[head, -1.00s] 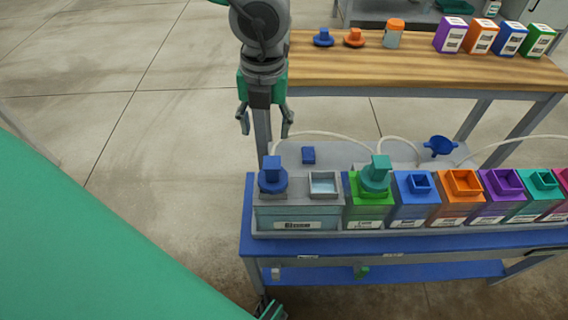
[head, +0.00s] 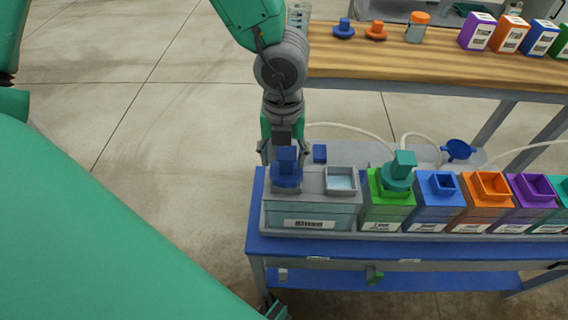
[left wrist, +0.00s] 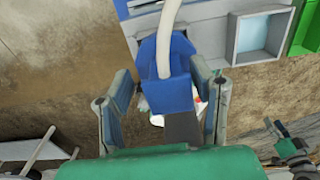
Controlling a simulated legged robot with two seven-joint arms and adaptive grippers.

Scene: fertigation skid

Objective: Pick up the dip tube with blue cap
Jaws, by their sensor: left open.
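The dip tube's blue cap (head: 286,172) stands upright on the grey tank (head: 312,215) at the left end of the row; its tube is hidden below. My left gripper (head: 285,152) is open, pointing down at the upper part of this cap, with its fingers to either side. In the left wrist view, the blue cap (left wrist: 170,88) shows between the spread fingers of the gripper (left wrist: 162,80). I cannot tell whether a finger touches it. A pale hose (left wrist: 168,35) crosses in front of the cap there.
A square opening (head: 341,180) lies right of the cap. A green tank (head: 388,205) with a teal cap (head: 398,171) and several coloured tanks continue the row rightward. A small blue block (head: 320,153) is behind. A wooden bench (head: 430,65) stands at the back.

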